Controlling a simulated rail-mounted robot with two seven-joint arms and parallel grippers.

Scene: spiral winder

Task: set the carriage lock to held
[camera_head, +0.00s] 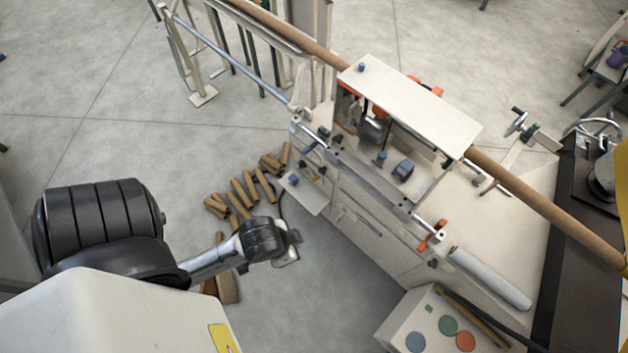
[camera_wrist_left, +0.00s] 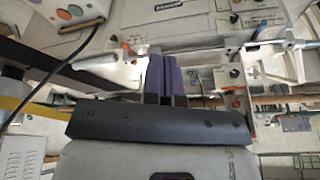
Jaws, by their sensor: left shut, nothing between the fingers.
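The spiral winder (camera_head: 380,225) is a pale machine with a long brown tube running through it. An orange-red lever (camera_head: 432,236) sits on its front edge, near the end of a silvery rail. Blue-knobbed parts (camera_head: 403,170) sit on the carriage area under a pale cover plate. I cannot tell which part is the carriage lock, or its setting. My left gripper (camera_head: 288,250) is left of the machine's front, apart from it and above the floor. In the left wrist view its purple fingers (camera_wrist_left: 163,75) are together and empty. My right gripper is not in view.
Several short brown tubes (camera_head: 240,192) lie on the floor beyond my left gripper. A box with coloured buttons (camera_head: 440,325) stands at the front right. A grey-white roll (camera_head: 490,278) lies along the machine's front edge. Open floor lies between my arm and the machine.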

